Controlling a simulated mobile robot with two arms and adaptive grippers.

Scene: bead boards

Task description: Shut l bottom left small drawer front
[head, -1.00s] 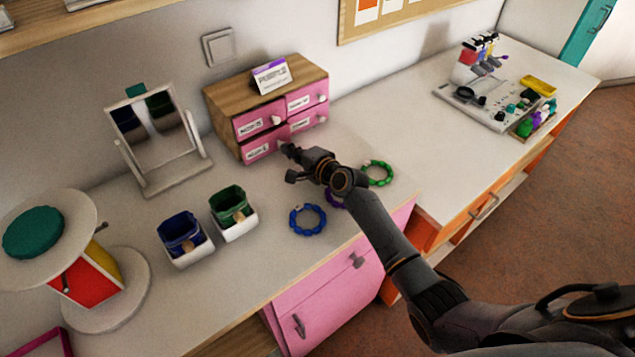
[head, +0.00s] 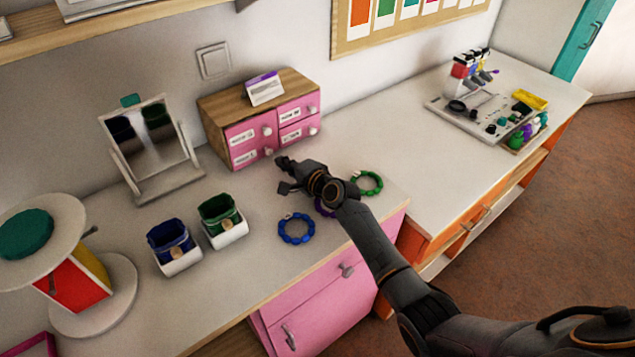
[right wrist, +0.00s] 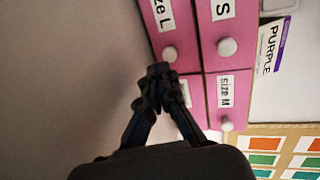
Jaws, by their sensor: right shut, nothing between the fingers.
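The small pink drawer unit (head: 213,103) with a wooden top stands at the back of the desk. Its bottom left drawer front (head: 245,158) has a white label and a round knob, and looks about flush with its neighbours. In the right wrist view the size L front (right wrist: 181,32) shows beside the S front (right wrist: 229,28). My right gripper (head: 281,175) is shut and empty, just in front of the unit. In the right wrist view its fingertips (right wrist: 159,72) overlap the lower right drawer front, partly hiding it; contact is unclear. My left gripper is out of view.
Blue (head: 296,228) and green (head: 367,183) bead rings lie near my right arm, with a purple one partly hidden. A mirror (head: 150,140) and two bead cups (head: 222,218) stand to the left. A card (head: 264,90) stands on the unit.

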